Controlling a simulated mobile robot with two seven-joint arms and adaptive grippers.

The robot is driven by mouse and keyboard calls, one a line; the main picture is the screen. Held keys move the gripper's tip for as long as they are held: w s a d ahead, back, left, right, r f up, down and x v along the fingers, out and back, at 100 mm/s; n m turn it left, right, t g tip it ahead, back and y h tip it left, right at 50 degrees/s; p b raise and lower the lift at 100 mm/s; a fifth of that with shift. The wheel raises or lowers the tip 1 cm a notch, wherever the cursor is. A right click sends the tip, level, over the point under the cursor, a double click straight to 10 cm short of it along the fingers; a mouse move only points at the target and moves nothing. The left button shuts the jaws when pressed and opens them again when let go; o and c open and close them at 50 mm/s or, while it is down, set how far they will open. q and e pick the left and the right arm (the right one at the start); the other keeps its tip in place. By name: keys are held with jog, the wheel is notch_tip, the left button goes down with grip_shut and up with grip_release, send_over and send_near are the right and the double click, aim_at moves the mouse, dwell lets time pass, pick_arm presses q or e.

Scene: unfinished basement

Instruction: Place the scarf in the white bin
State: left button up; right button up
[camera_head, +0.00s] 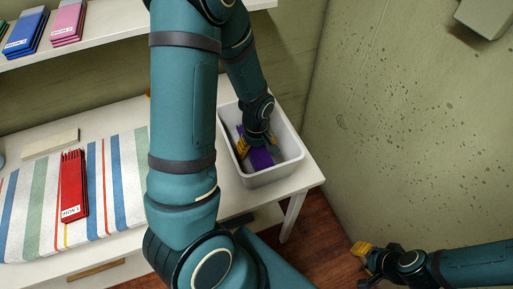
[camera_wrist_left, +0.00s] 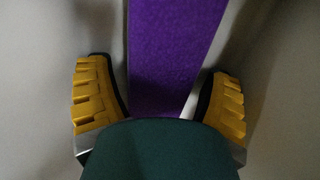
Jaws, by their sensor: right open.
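The purple scarf (camera_head: 261,158) lies inside the white bin (camera_head: 277,174) on the right end of the white table. My left gripper (camera_head: 257,146) reaches down into the bin over the scarf. In the left wrist view its yellow fingers (camera_wrist_left: 158,105) stand wide apart, with the scarf (camera_wrist_left: 172,50) as a flat strip below and between them. A gap shows between the left finger and the scarf. My arm hides part of the bin and scarf. My right gripper (camera_head: 364,263) is open and empty, low at the right, away from the table.
Red packs (camera_head: 73,186) lie on a striped cloth (camera_head: 112,190) on the table (camera_head: 120,113) at the left. A shelf (camera_head: 110,38) above holds blue packs (camera_head: 27,34) and pink packs (camera_head: 68,22). A wall (camera_head: 410,120) stands close to the right of the bin.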

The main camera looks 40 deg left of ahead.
aim_at(256, 148)
pick_arm(q)
jog(key=shift+r+p, duration=0.3)
notch_tip(256, 148, up, 12)
jog(key=p, duration=0.3)
jog(key=shift+s+f, duration=0.15)
dwell(0.6)
